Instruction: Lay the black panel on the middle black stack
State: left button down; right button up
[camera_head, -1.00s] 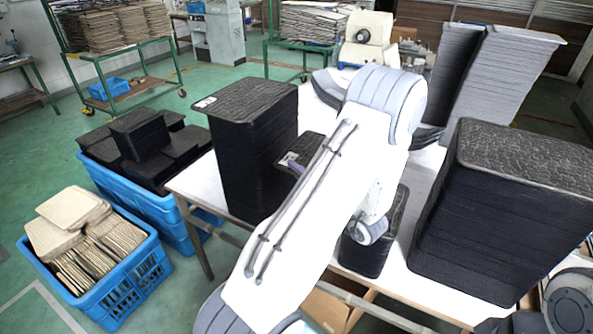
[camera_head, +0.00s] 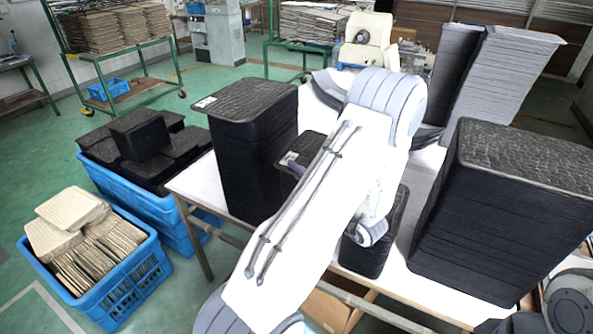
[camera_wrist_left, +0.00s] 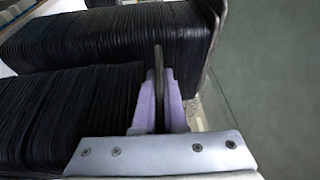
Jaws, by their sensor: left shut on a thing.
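My left gripper (camera_head: 297,168) is shut on the black panel (camera_head: 314,146), with a purple finger showing at the panel's edge. In the left wrist view the panel (camera_wrist_left: 158,85) is seen edge-on between the purple fingers (camera_wrist_left: 158,105). The middle black stack (camera_head: 366,257) is the short one on the white table, largely hidden behind my left arm. A black stack (camera_wrist_left: 70,105) lies close beside the fingers in the wrist view; I cannot tell whether the panel touches it. My right gripper is not in view.
A tall black stack (camera_head: 250,150) stands left of the panel and a wide one (camera_head: 500,225) at the right. Tall grey stacks (camera_head: 500,85) stand behind. Blue crates (camera_head: 110,285) sit on the floor at left. Little white table (camera_head: 425,185) shows bare.

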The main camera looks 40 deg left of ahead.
pick_arm(q)
jog(key=c, duration=0.9)
grip_release()
jog(key=shift+s+f+h, duration=0.2)
jog(key=shift+f+h, duration=0.2)
jog(key=shift+f, duration=0.85)
jog(key=d+r+b, duration=0.1)
jog(key=d+b, duration=0.1)
jog(key=d, duration=0.8)
jog(key=shift+s+d+r+y, duration=0.2)
jog(key=shift+s+r+y, duration=0.2)
jog(key=shift+s, duration=0.05)
